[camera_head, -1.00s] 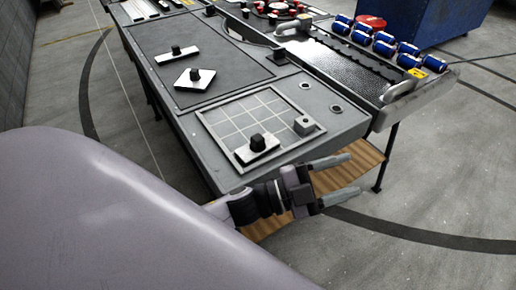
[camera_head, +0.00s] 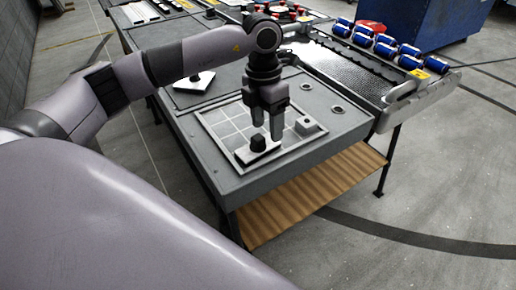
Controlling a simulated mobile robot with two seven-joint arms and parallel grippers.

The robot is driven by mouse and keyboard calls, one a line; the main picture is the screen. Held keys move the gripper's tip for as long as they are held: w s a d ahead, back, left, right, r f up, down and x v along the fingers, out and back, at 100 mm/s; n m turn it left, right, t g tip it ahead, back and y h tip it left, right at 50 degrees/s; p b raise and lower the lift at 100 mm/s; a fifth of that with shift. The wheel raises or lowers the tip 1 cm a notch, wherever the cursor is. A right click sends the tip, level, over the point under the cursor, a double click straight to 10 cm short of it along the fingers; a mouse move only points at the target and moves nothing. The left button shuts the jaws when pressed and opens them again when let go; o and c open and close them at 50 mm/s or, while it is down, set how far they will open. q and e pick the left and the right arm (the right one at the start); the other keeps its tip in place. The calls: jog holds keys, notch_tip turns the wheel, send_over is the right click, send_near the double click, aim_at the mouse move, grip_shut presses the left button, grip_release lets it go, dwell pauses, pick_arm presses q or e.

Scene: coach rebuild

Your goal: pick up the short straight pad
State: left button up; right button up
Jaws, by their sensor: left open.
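A short straight white pad (camera_head: 262,154) with a black knob (camera_head: 258,143) lies at the near corner of the square grid tray (camera_head: 223,148). My left gripper (camera_head: 267,131) points down above this pad, open and empty. Its fingertips are close to the knob, and one finger passes in front of or behind the pad's far edge; I cannot tell whether they touch. My right gripper is not in view.
A squarish white pad (camera_head: 195,84) with a knob lies farther back, partly under my arm. A wooden shelf (camera_head: 310,190) is below the table.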

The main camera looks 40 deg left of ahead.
aim_at(258, 137)
pick_arm(q)
jog(key=shift+w+a+r+y, duration=0.1)
jog(key=shift+a+r+y, duration=0.1)
jog(key=shift+a, duration=0.3)
jog(key=shift+w+a+r+y, duration=0.1)
jog(key=shift+a+r+y, duration=0.1)
jog(key=shift+a, duration=0.55)
jog(key=f, duration=0.3)
jog(key=f+p, duration=0.1)
jog(key=f, duration=0.2)
jog(key=shift+s+f, duration=0.2)
jog(key=shift+f, duration=0.2)
jog(key=c, duration=1)
